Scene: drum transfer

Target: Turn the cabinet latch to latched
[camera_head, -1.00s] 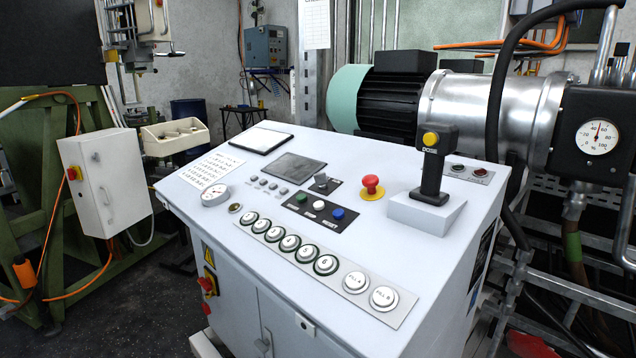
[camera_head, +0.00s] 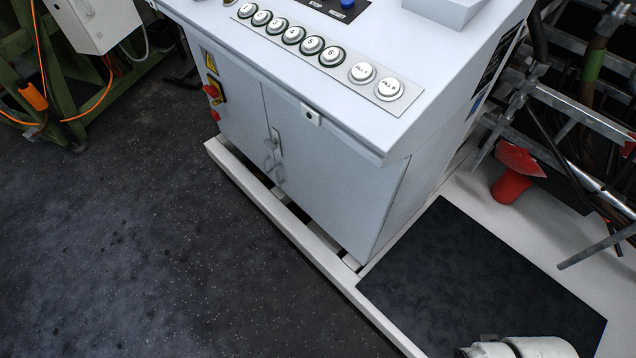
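The control cabinet (camera_head: 325,170) stands under the sloping white console, with its front doors shut. A grey latch handle (camera_head: 271,150) is at the seam between the doors, about mid-height on the front. A small light plate with a dark round hole (camera_head: 311,115) sits higher, near the console's front edge. The frames do not show clearly whether the latch is turned to latched; the handle is small here. My gripper is not in view. A white rounded part at the bottom right may be part of my arm.
A red and yellow switch (camera_head: 214,90) is on the cabinet's left side. A pale base rail (camera_head: 290,235) runs along its foot. A black mat (camera_head: 480,275) lies to the right, beside a red object (camera_head: 515,172) and pipework. The dark floor (camera_head: 120,250) in front is clear.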

